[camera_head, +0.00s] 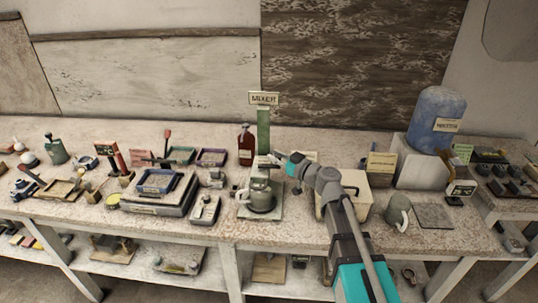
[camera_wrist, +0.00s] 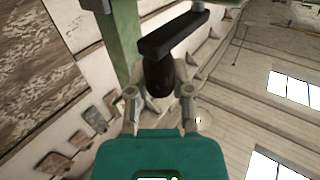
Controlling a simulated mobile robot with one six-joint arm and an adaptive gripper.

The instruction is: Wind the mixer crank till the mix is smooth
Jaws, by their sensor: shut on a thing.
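The mixer is a green post (camera_head: 263,132) at the back middle of the table, with a sign (camera_head: 264,98) on top that reads MIXER. A grey-green jug (camera_head: 260,194) stands upright on the mixer's base plate, below the post. My gripper (camera_head: 280,158) is at the post, just above and right of the jug. In the wrist view my gripper (camera_wrist: 158,98) is shut on the black crank handle (camera_wrist: 158,78), one finger on each side. The black crank arm (camera_wrist: 174,36) runs from the handle up and right, in front of the green post (camera_wrist: 124,45). The mix inside the jug cannot be made out.
A brown bottle (camera_head: 246,146) stands left of the post. A cream box (camera_head: 352,190), a mug (camera_head: 398,210) and a blue tank (camera_head: 437,118) on a white block (camera_head: 418,168) are to the right. A blue tray (camera_head: 158,183) and several small tools crowd the left.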

